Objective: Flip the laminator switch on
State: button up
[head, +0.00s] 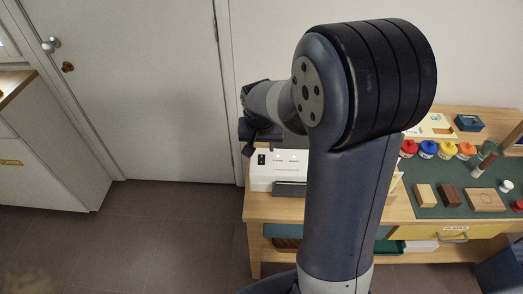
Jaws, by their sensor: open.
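The laminator (278,172) is a white box with a dark slot at its front, on the left end of the wooden bench. A black switch (261,159) sits at the left of its panel; its position is too small to tell. Small lights show to the right of the switch. My gripper (248,146) is dark and hangs just above the laminator's left back edge, near the switch. Its fingers are small and partly hidden, but they look open and empty. My arm covers the laminator's right side.
The wooden bench (258,208) carries a green mat (425,211) with wooden blocks on the right, and several colored jars (427,149) behind it. A blue box (469,123) stands at the back. A white door (135,90) and open floor (150,235) lie to the left.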

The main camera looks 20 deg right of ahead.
aim_at(261, 157)
jog(key=v, duration=0.5)
jog(key=shift+r, duration=0.2)
jog(key=x, duration=1)
jog(key=shift+f, duration=0.25)
jog(key=shift+w+f, duration=0.1)
jog(key=shift+f, duration=0.1)
jog(key=shift+p, duration=0.5)
jog(key=shift+f+b, duration=0.15)
jog(key=shift+b, duration=0.35)
